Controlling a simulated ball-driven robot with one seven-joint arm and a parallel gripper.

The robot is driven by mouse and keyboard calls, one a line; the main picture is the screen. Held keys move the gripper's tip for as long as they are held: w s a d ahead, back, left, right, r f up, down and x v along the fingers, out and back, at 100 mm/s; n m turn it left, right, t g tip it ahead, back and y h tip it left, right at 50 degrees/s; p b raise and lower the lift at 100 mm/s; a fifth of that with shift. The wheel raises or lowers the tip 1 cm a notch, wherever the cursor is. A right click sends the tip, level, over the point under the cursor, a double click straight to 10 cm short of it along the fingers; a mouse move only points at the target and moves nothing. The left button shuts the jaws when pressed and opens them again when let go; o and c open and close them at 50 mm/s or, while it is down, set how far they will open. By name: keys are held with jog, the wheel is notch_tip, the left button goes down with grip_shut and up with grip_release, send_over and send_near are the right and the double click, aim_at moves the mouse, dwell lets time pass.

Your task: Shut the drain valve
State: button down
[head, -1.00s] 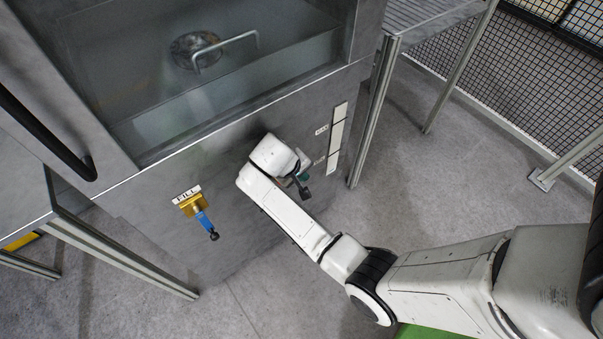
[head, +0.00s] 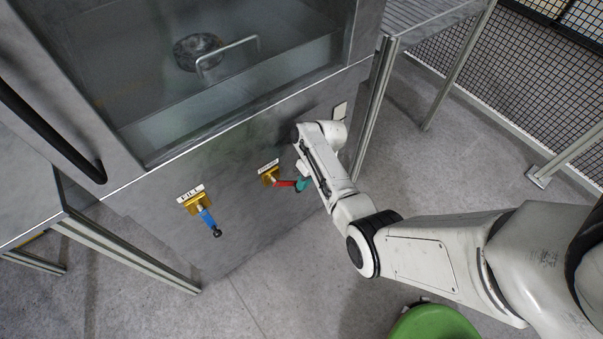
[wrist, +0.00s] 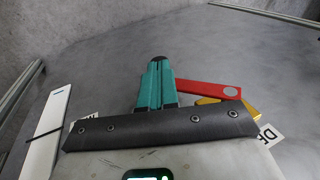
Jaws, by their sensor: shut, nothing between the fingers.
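The drain valve has a brass body (head: 269,175) on the grey front panel, under a small white label. Its red lever (head: 285,184) points right in the head view, roughly sideways from the body. In the wrist view the red lever (wrist: 208,88) lies just right of my fingers, with part of the brass body (wrist: 228,106) behind the dark gripper bar. My gripper (head: 303,184) has teal fingers, shut and empty, at the lever's outer end. The fingers also show in the wrist view (wrist: 155,84). They hide the lever's tip, and I cannot tell whether they touch it.
The fill valve (head: 201,207), with a blue lever pointing down, is left of the drain valve on the same panel. Above is a windowed tank with a handle (head: 228,52). A metal post (head: 375,110) stands right of the panel. A white strip (wrist: 48,125) is left of my gripper.

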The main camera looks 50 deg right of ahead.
jog(key=f+y+b, duration=0.1)
jog(key=f+y, duration=0.1)
jog(key=shift+w+a+f+t+y+b, duration=0.1)
jog(key=shift+a+t+y+b, duration=0.2)
jog(key=shift+t+b, duration=0.1)
jog(key=shift+w+a+f+b, duration=0.1)
jog(key=shift+a+f+b, duration=0.5)
jog(key=shift+a+f, duration=0.05)
jog(key=shift+w+a+f+y+b, duration=0.25)
jog(key=shift+a+f+y+b, duration=0.35)
jog(key=shift+a+y, duration=0.15)
jog(key=shift+a, duration=0.1)
jog(key=shift+r, duration=0.15)
